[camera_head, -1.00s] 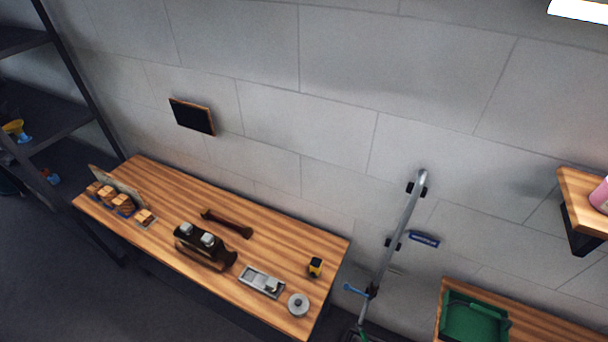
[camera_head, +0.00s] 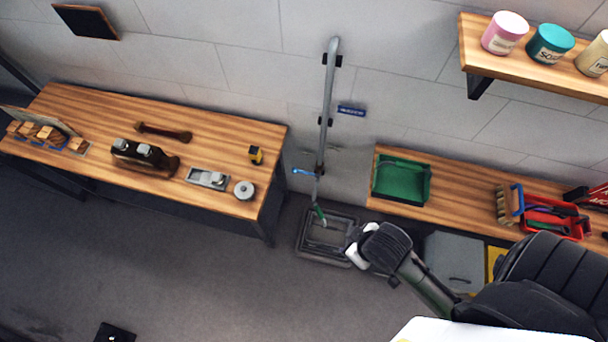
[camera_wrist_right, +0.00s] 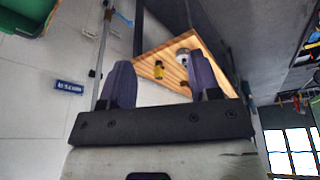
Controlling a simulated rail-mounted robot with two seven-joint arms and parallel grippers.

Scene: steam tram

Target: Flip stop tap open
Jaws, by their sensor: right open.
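The stop tap is a blue lever (camera_head: 303,172) on the grey wall pipe (camera_head: 327,95), pointing left, across the pipe. A small blue shape (camera_wrist_right: 124,18) near the pipe at the top of the right wrist view looks like the same lever. A blue sign (camera_head: 351,110) is fixed to the wall right of the pipe. My right gripper (camera_head: 352,243) is below and right of the tap, apart from it, above the floor basin. In the right wrist view its two fingers (camera_wrist_right: 162,78) are spread with nothing between them. My left gripper is not identifiable.
The wooden workbench (camera_head: 220,135) stands left of the pipe. A lower bench with a green tray (camera_head: 401,181) and a red toolbox (camera_head: 553,218) is to the right. A shelf (camera_head: 545,72) with tins hangs above it. A dark basin (camera_head: 310,246) lies below the pipe.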

